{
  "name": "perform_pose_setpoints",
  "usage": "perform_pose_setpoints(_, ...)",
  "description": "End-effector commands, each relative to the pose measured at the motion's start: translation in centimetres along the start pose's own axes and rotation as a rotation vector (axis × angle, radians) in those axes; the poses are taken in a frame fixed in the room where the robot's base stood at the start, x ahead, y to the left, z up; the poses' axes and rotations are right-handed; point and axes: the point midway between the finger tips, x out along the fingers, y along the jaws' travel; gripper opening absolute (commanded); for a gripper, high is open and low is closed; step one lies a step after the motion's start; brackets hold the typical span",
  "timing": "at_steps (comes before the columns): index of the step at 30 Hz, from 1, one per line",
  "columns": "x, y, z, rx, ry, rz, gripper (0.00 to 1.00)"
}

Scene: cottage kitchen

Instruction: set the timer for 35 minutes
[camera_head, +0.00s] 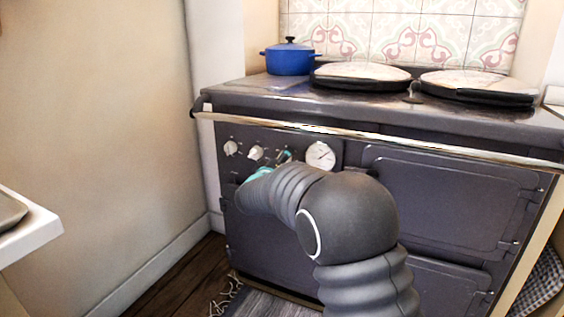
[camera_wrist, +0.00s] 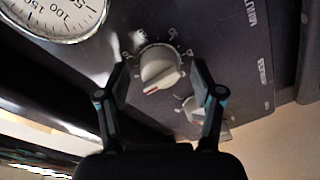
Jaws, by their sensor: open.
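A round cream knob (camera_wrist: 160,68) with a raised grip bar and a red mark is on the dark cooker front. Small markings ring it, too blurred to read surely; which of them is the timer scale I cannot tell. My gripper (camera_wrist: 159,72) is open, with one finger on each side of this knob and visible gaps to it. In the head view my gripper (camera_head: 284,157) is at the control panel, largely hidden by my arm, and covers this knob. A second knob (camera_wrist: 191,106) shows behind the right finger in the wrist view.
A white round gauge (camera_head: 320,155) is right of my gripper; it also shows in the wrist view (camera_wrist: 52,14). Two more knobs (camera_head: 231,148) (camera_head: 256,153) are to the left. A metal rail (camera_head: 400,137) runs above the panel. A blue pot (camera_head: 289,60) stands on the cooker.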

Motion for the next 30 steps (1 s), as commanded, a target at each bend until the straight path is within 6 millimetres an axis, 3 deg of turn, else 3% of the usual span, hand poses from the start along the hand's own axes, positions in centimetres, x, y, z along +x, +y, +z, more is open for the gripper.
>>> perform_pose_setpoints(6, 0.01, 0.00, -0.01, 0.000, 0.000, 0.000, 0.67)
perform_pose_setpoints(12, 0.00, 0.01, -0.01, 0.000, 0.000, 0.000, 0.17)
perform_pose_setpoints(14, 0.00, 0.01, -0.01, 0.000, 0.000, 0.000, 0.07)
perform_pose_setpoints(23, 0.00, -0.01, 0.01, 0.032, 0.002, 0.003, 0.07)
perform_pose_setpoints(30, -0.01, -0.05, 0.09, 0.160, 0.009, 0.015, 0.07)
